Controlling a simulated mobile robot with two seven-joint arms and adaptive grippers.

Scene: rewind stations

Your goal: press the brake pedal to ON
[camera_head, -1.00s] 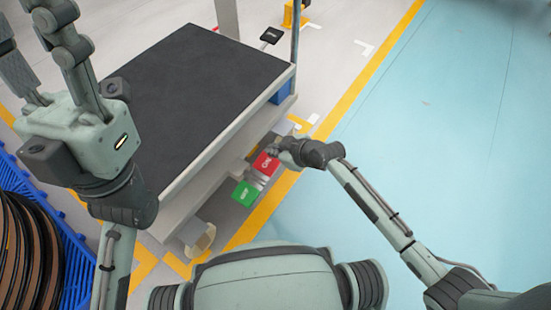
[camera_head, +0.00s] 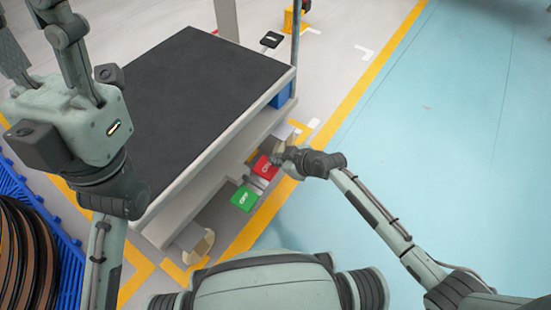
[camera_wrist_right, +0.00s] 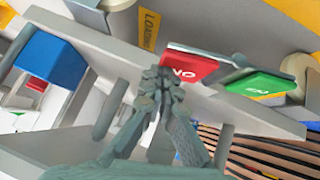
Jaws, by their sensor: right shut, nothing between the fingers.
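The brake pedal is a rocker with a red ON pad (camera_head: 265,168) and a green OFF pad (camera_head: 244,198), low beside the cart at its right side. In the right wrist view the red pad (camera_wrist_right: 187,67) and green pad (camera_wrist_right: 258,83) show edge to edge with the lettering turned over. My right gripper (camera_head: 278,154) is shut and empty, with its fingertips close by the red pad; I cannot tell whether they touch. The closed fingertips show in the right wrist view (camera_wrist_right: 162,82). My left gripper (camera_head: 25,25) is raised at the upper left, its fingers apart and empty.
A cart with a dark top (camera_head: 190,105) stands over the pedal's left. A blue bin (camera_head: 281,96) sits under its right edge. A blue crate (camera_head: 68,262) with brown reels is at the lower left. The blue floor (camera_head: 440,130) on the right is clear.

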